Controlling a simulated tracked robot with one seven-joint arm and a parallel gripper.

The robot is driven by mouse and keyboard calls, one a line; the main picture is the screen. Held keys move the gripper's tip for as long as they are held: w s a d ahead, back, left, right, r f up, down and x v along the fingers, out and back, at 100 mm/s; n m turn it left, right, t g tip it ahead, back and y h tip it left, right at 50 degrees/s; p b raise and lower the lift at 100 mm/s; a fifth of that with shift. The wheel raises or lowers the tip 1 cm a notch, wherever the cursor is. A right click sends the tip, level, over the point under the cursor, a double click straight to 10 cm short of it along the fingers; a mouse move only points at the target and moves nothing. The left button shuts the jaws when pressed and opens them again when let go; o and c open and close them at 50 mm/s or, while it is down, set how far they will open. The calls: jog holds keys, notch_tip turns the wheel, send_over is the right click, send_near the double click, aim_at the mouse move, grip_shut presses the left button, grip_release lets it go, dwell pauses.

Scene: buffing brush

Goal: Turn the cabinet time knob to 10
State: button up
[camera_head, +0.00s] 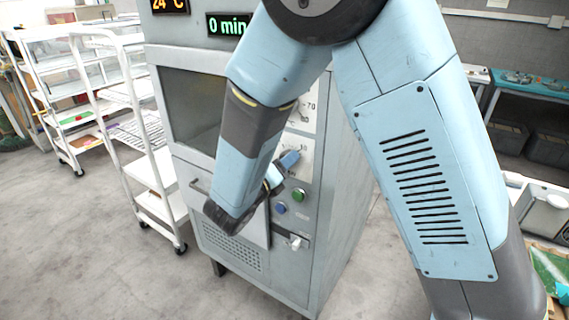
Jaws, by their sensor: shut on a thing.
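The grey cabinet (345,190) stands in the middle of the view, with a control panel on its right front. Its green display (228,24) reads "0 min". The lower dial plate (305,152) is the time dial. Its printed marks are mostly hidden, and only a small number shows at its upper right. My gripper (289,161) is at this dial, coming in from the lower left, and is shut on the time knob. The knob itself is hidden behind the gripper, so its pointing direction cannot be read.
Above is another dial (309,104) marked 70, partly behind my arm. Below are a green button (298,195), a blue button (281,209) and a switch (296,242). An orange display (169,5) reads 24 °C. A white rack cart (145,140) stands left.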

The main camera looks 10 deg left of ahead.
jog(key=shift+f+m, duration=0.1)
jog(key=shift+m, duration=0.2)
jog(key=m, duration=2.6)
jog(key=shift+a, duration=0.15)
jog(key=m, duration=0.4)
jog(key=shift+m, duration=2.5)
jog(key=shift+a, duration=0.1)
jog(key=o, duration=1.1)
jog(key=shift+r, duration=0.2)
jog(key=shift+c, duration=0.2)
